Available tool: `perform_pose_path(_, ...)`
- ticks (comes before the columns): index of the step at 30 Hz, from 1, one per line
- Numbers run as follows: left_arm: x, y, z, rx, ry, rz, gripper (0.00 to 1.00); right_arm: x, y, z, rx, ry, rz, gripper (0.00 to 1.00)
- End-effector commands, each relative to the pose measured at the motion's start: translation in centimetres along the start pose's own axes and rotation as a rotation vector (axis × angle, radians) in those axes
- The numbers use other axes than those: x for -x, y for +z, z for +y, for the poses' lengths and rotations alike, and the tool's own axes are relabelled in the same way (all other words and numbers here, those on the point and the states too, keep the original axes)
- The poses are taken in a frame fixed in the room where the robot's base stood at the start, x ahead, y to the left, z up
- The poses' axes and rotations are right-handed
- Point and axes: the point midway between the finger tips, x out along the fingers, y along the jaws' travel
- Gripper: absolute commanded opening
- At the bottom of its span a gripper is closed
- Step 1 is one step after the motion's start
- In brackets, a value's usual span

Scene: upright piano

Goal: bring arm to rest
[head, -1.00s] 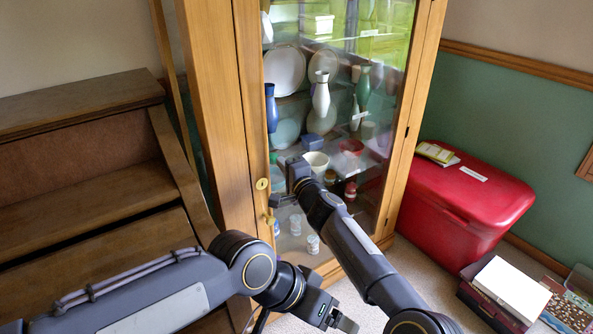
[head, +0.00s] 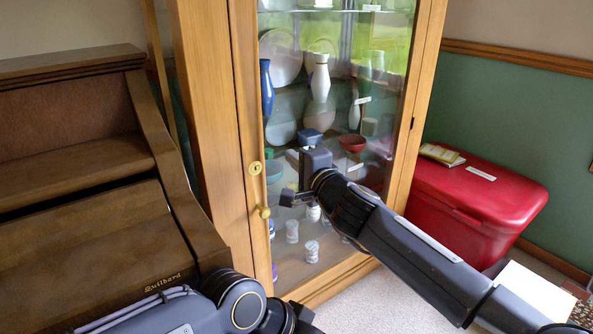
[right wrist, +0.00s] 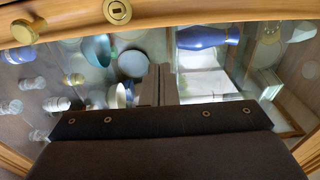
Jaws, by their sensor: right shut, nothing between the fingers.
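My right arm reaches from the lower right to the front of the glass-door cabinet (head: 243,110). My right gripper (head: 287,198) is shut and empty, in front of the glass near the brass knob (head: 264,212). In the right wrist view the dark gripper body fills the bottom, and the knob (right wrist: 24,32) and the lock (right wrist: 117,12) show at the top. My left arm (head: 240,303) shows only at the bottom edge of the head view. Its gripper fingers are out of the frame.
An upright piano (head: 90,225) stands at the left. Behind the glass are vases, plates and bowls, such as a blue vase (head: 267,88). A red chest (head: 480,190) with a booklet (head: 441,154) on top is at the right. Some carpet (head: 350,310) is bare.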

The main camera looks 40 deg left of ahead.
Motion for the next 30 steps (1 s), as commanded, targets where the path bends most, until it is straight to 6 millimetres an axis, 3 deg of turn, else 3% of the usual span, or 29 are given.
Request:
perform_pose_path(13,-0.2,0.1,-0.1,0.000,0.000,-0.001,0.81,0.9,0.0,-0.3,0.004,-0.007,0.000,0.00)
perform_pose_path(17,0.0,0.0,0.0,0.000,0.000,-0.001,0.81,2.4,-0.3,-2.3,0.070,-0.027,-0.009,0.00)
perform_pose_path(20,0.2,-0.1,0.1,0.000,0.000,-0.001,0.81,5.4,-0.8,-5.1,0.197,-0.047,-0.029,0.00)
perform_pose_path(24,0.6,-0.3,0.3,0.000,0.000,-0.001,0.81,11.7,-1.9,-7.7,0.431,-0.022,-0.058,0.00)
perform_pose_path(30,1.1,-0.5,0.5,0.000,0.000,-0.001,0.81,22.0,-4.8,-6.8,0.697,0.148,-0.067,0.00)
